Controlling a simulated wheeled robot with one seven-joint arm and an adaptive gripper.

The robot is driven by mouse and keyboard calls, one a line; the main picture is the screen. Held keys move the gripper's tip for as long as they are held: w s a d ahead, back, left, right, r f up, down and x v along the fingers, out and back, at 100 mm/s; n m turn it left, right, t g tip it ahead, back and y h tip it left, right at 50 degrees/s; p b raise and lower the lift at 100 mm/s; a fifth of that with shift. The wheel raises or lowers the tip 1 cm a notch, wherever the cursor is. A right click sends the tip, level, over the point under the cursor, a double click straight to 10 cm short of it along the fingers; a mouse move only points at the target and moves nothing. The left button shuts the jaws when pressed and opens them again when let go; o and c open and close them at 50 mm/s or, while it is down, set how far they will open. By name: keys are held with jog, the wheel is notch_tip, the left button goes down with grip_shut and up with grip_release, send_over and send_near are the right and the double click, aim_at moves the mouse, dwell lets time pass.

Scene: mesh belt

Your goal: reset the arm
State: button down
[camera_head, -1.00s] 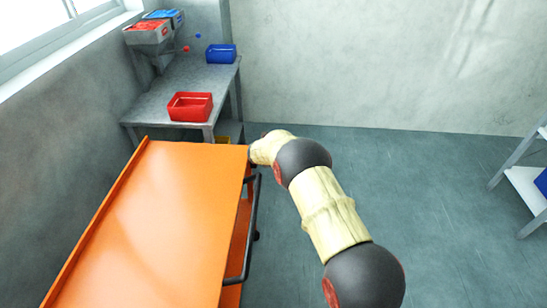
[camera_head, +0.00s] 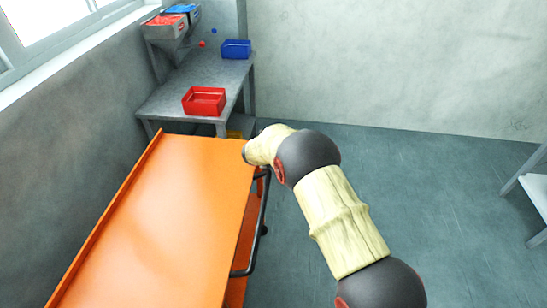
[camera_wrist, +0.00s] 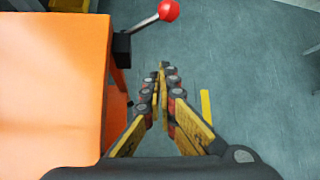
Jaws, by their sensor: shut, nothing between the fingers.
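My arm reaches forward from the lower right in the head view, and its far end is beside the right edge of the orange cart top. My gripper (camera_wrist: 162,75) shows in the wrist view, pointing down over the grey floor just right of the orange surface. Its yellow and black fingers are together with nothing between them. In the head view the gripper itself is hidden behind the arm and the cart edge.
The orange cart (camera_head: 165,220) with a dark side handle (camera_head: 252,245) stands close by my arm. A red-knobbed lever (camera_wrist: 168,10) is near the fingers. Behind are a grey table (camera_head: 170,105), red bin (camera_head: 204,112) and blue bin (camera_head: 236,55).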

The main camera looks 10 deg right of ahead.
jog(key=s+d+r+m, duration=0.2)
jog(key=s+r+m, duration=0.15)
jog(key=r, duration=0.35)
jog(key=s+d+r+m, duration=0.3)
jog(key=r+m, duration=0.1)
jog(key=r, duration=0.3)
jog(key=s+d+r+m+g, duration=0.2)
jog(key=s+d+r+m, duration=0.1)
jog(key=s+r+m, duration=0.9)
jog(key=s+a+r+m+y, duration=0.2)
jog(key=s+m, duration=0.5)
jog(key=s, duration=0.9)
jog(key=s+a+r+m+y, duration=0.2)
jog(key=s+m, duration=0.4)
jog(key=s, duration=1.1)
jog(key=shift+s+a+m, duration=0.2)
jog(key=shift+a+m, duration=0.05)
jog(key=shift+m, duration=0.1)
